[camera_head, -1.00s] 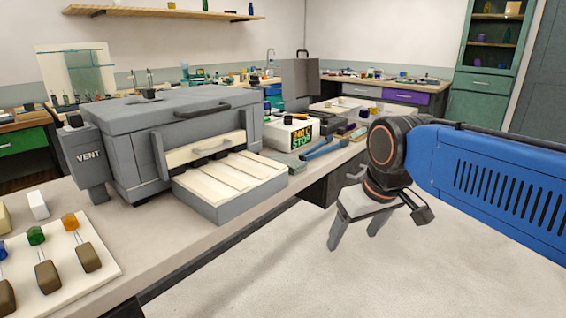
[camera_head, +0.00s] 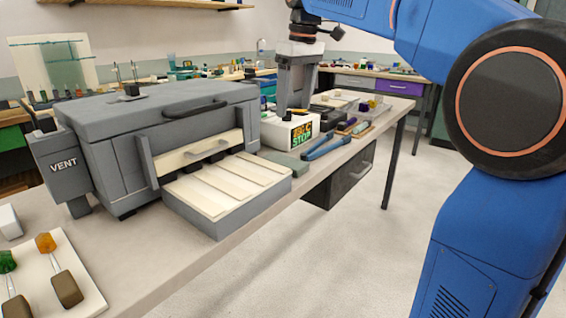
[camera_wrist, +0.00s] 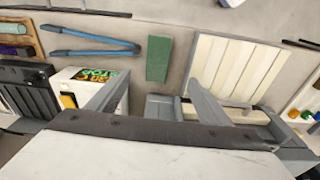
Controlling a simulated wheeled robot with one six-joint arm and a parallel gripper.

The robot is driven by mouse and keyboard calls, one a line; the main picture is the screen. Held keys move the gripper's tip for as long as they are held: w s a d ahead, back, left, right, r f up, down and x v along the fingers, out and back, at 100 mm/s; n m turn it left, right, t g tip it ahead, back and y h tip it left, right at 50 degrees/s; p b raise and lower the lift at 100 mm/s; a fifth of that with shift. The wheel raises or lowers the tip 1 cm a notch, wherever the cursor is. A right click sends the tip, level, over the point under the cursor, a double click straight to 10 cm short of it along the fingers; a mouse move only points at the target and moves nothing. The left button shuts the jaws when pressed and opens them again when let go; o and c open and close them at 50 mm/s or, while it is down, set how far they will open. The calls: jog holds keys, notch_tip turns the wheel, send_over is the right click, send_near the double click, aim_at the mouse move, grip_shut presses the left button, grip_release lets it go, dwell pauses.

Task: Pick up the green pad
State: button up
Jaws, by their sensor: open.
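The green pad (camera_wrist: 158,58) is a flat, dull green rectangle on the bench in the wrist view. It lies between the blue tongs and the slatted cream tray. My gripper (camera_head: 293,108) is open and empty, pointing down over the bench near the white box. In the wrist view the fingers of my gripper (camera_wrist: 155,97) stand apart, and the pad shows beyond and between them. Nothing covers most of the pad.
The grey furnace (camera_head: 170,135) with its cream slatted tray (camera_head: 215,188) stands left of the pad. The white box (camera_head: 290,133) is behind the pad. Blue tongs (camera_head: 327,148) lie to its right. The bench's front edge runs close to the pad.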

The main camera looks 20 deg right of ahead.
jog(key=w, duration=0.2)
send_near(285, 160)
jog(key=f, duration=0.8)
jog(key=shift+w+a, duration=0.3)
jog(key=shift+w, duration=0.05)
jog(key=shift+c, duration=0.6)
jog(key=c, duration=1)
